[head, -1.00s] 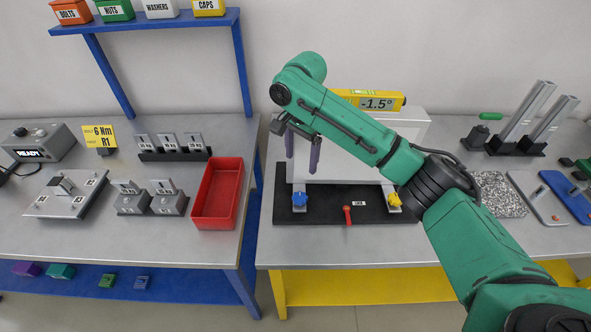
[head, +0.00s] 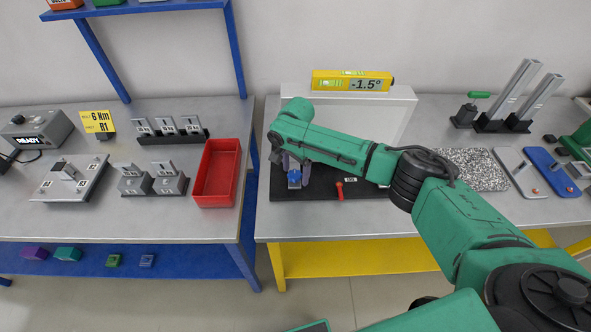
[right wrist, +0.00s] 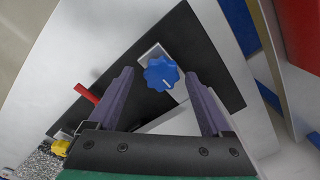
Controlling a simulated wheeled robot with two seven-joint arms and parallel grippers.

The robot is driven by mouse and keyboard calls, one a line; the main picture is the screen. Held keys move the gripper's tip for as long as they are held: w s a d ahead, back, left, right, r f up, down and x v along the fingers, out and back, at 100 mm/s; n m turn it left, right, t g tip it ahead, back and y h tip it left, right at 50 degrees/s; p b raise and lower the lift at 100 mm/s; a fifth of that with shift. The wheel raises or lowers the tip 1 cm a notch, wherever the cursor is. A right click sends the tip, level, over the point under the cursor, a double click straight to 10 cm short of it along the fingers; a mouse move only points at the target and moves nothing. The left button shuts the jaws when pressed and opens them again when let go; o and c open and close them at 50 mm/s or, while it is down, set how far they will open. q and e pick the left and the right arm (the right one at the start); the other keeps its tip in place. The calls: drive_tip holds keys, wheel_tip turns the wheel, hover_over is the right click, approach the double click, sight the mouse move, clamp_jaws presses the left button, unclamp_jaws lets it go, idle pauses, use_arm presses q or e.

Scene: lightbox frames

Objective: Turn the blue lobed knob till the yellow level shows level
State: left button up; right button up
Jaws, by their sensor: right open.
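The blue lobed knob (head: 294,179) sits at the left end of a black base plate (head: 367,190). It also shows in the right wrist view (right wrist: 162,73), with a short white mark on its face. My right gripper (head: 291,166) is open, its purple fingers pointing at the knob. In the right wrist view the fingers (right wrist: 163,84) stand one on each side of the knob, apart from it. The yellow level (head: 352,81) lies on top of the white box and its display reads -1.5°. My left gripper is not in view.
A red lever (head: 340,190) stands on the base plate beside the knob. A yellow knob (right wrist: 60,148) shows in the right wrist view. The white box (head: 398,104) stands behind. A red tray (head: 217,172) is on the left bench. A gap separates the two benches.

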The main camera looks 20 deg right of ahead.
drive_tip(key=c, duration=0.3)
drive_tip(key=shift+w, duration=0.1)
clamp_jaws()
drive_tip(key=shift+r+n+p, duration=0.15)
drive_tip(key=shift+n+p, duration=0.75)
drive_tip(key=shift+p, duration=0.35)
drive_tip(key=shift+n+p, duration=0.75)
drive_tip(key=shift+n, duration=0.45)
drive_tip(key=n+p, duration=0.1)
drive_tip(key=n, duration=0.5)
drive_tip(key=shift+w+a, duration=0.1)
drive_tip(key=n, duration=0.4)
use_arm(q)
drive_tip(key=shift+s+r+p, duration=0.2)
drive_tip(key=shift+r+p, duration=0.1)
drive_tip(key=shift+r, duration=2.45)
use_arm(e)
drive_tip(key=shift+w+n, duration=0.15)
drive_tip(key=shift+n, duration=1.55)
